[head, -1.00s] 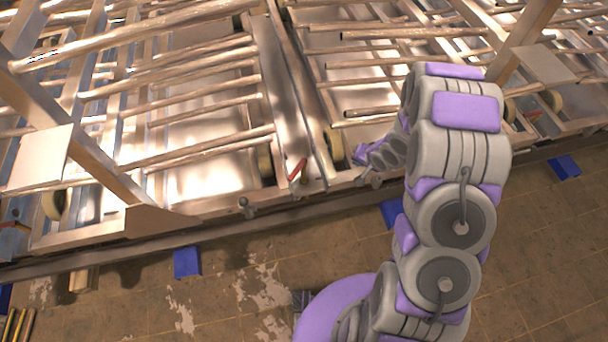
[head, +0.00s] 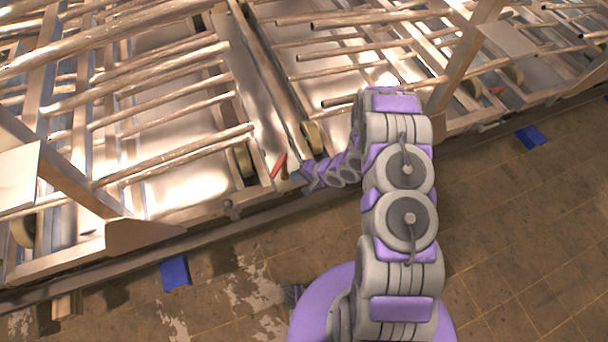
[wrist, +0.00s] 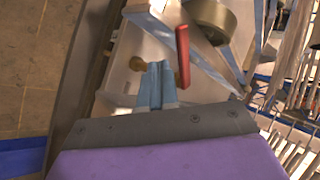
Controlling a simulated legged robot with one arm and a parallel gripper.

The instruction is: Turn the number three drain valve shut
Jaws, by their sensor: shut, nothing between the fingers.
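A red valve handle (head: 279,165) stands at the front edge of the metal rack, near the centre. It also shows in the wrist view (wrist: 183,57), long and narrow. No number can be read on it. My gripper (head: 302,177) is just right of the handle in the head view, low at the rack's edge. In the wrist view my gripper's blue fingers (wrist: 156,85) are together and empty, with the red handle close beside them on the right. Whether they touch cannot be told.
Another red handle (head: 497,90) is farther right on the rack. Metal tubes and pale rollers (head: 313,137) fill the rack. Blue blocks (head: 175,272) lie below the edge. The tiled floor at right is clear.

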